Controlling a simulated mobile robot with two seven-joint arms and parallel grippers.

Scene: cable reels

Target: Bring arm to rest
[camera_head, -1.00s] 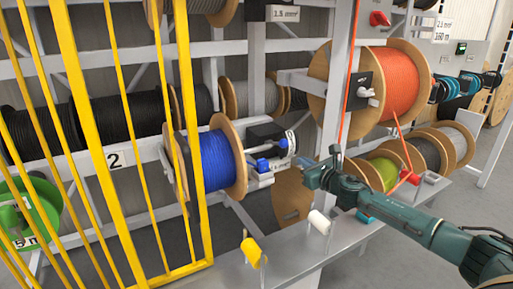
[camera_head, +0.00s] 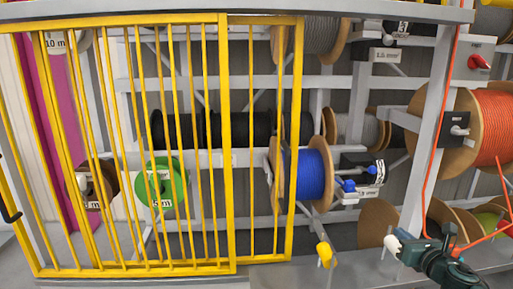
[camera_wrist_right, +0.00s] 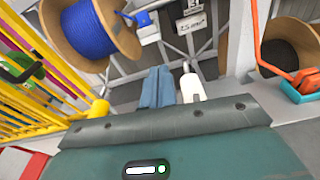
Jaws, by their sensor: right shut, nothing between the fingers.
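My right gripper (camera_wrist_right: 158,88) is shut and empty in the right wrist view, its two bluish fingers side by side. In the head view, my right gripper (camera_head: 418,250) is at the lower right, in front of the rack's low shelf. A white roll (camera_head: 393,242) is close to it; in the wrist view the white roll (camera_wrist_right: 192,86) appears just right of the fingers, and I cannot tell whether they touch. My left gripper is not in view.
A yellow sliding barrier (camera_head: 225,150) covers the left of the rack. An orange cable (camera_head: 430,150) hangs close to my right arm.

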